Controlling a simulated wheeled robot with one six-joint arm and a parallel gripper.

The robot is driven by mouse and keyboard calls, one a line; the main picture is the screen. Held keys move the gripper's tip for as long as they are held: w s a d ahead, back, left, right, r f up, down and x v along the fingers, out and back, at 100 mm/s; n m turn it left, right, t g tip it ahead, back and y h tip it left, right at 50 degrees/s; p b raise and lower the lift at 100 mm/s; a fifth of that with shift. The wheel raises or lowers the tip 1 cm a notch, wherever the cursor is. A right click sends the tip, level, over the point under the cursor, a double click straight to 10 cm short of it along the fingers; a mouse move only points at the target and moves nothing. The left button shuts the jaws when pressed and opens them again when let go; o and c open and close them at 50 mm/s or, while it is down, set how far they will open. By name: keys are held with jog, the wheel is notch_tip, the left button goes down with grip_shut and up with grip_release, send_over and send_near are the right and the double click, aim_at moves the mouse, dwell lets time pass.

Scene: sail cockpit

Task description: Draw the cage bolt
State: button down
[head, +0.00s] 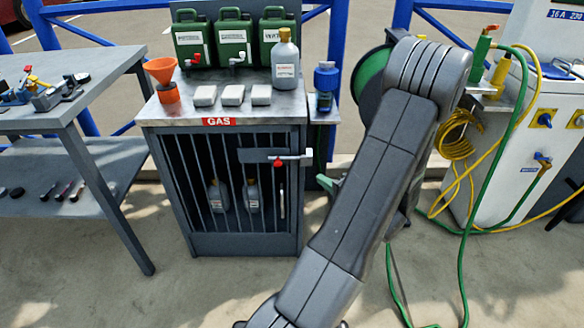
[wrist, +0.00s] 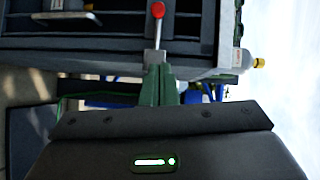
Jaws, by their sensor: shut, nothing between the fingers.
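The grey gas cage (head: 200,245) stands in the middle of the head view with its barred door shut. Its bolt (head: 292,158) is a pale bar on the dark plate at the door's upper right, with a red knob (head: 278,163). In the wrist view, turned sideways, the red knob (wrist: 158,10) sits on a silver stem (wrist: 158,32) straight ahead of the fingertips. My gripper (head: 328,183) is right of the cage front, mostly hidden by my arm. Its green fingers (wrist: 157,72) are together and empty. Whether they touch the bolt is unclear.
A grey workbench (head: 100,60) is at left. A white pedestal (head: 510,150) with green and yellow hoses is at right. Open floor lies in front.

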jog(key=s+a+b+x, duration=0.1)
jog(key=a+x, duration=0.1)
jog(key=x, duration=1.1)
jog(key=shift+s+a, duration=0.15)
jog(key=shift+s, duration=0.3)
jog(key=shift+f+b, duration=0.2)
jog(key=shift+b, duration=0.1)
jog(key=a+b, duration=0.5)
jog(key=shift+r, duration=0.1)
